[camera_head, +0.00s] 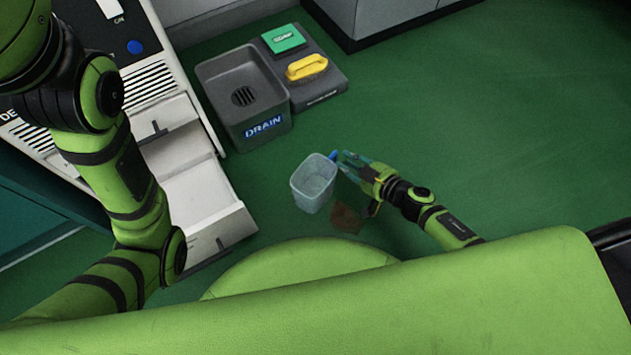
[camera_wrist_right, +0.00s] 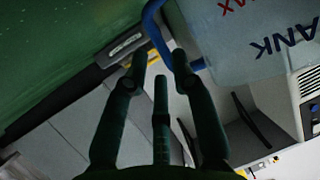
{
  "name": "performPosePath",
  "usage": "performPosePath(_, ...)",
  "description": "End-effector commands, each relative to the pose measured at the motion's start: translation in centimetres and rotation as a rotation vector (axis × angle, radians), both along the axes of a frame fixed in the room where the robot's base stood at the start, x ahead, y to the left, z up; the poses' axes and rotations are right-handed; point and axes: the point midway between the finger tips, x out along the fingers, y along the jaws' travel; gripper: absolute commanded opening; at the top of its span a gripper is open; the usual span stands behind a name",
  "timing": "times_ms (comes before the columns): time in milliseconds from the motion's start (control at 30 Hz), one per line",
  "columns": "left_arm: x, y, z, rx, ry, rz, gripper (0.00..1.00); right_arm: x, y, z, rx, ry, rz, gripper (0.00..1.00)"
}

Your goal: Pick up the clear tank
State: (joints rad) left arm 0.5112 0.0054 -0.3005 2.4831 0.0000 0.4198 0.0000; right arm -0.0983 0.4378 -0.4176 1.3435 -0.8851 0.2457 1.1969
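The clear tank (camera_head: 314,183) is a see-through, open-topped bin standing upright in the head view, with a blue handle (camera_head: 333,155) on its right side. In the right wrist view the tank wall (camera_wrist_right: 245,40) fills the upper right, with upside-down lettering, and the blue handle (camera_wrist_right: 160,38) loops out from it. My right gripper (camera_head: 346,163) is just right of the tank at the handle. Its fingers (camera_wrist_right: 160,68) are spread, with the handle between or just beyond their tips; firm contact cannot be told. My left arm shows at the left, but its gripper does not.
A grey drain basin (camera_head: 277,126) stands behind the tank, beside a dark tray (camera_head: 325,85) with a green pad (camera_head: 283,39) and a yellow-handled item (camera_head: 306,67). A white machine with an open drawer (camera_head: 228,222) is at left. A brown patch (camera_head: 345,217) lies nearby. Green floor at right is clear.

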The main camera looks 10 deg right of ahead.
Motion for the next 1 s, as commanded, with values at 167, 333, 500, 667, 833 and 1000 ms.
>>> performPosePath(167, -1.0, -0.2, -1.1, -0.001, -0.029, -0.005, 0.35, 1.9, 1.4, -1.6, -0.001, -0.004, 0.002, 0.26)
performPosePath(333, -1.3, -0.3, -1.5, -0.002, -0.03, -0.008, 0.35, 3.4, 2.2, -2.0, 0.001, -0.001, -0.001, 0.26)
performPosePath(500, -1.3, -0.4, -1.3, -0.001, -0.029, -0.009, 0.35, 3.6, 2.4, -1.9, 0.0, 0.0, 0.0, 0.26)
performPosePath(667, -1.2, -0.4, -1.3, -0.001, -0.029, -0.008, 0.35, 3.6, 2.4, -1.9, 0.001, 0.0, 0.0, 0.02)
performPosePath(833, -1.2, -0.4, -1.3, -0.001, -0.028, -0.008, 0.35, 3.6, 2.4, -1.8, 0.002, 0.0, -0.001, 0.0)
performPosePath(1000, -1.2, -0.4, -1.3, -0.001, -0.028, -0.008, 0.35, 3.6, 2.4, -1.8, 0.002, 0.0, -0.001, 0.0)
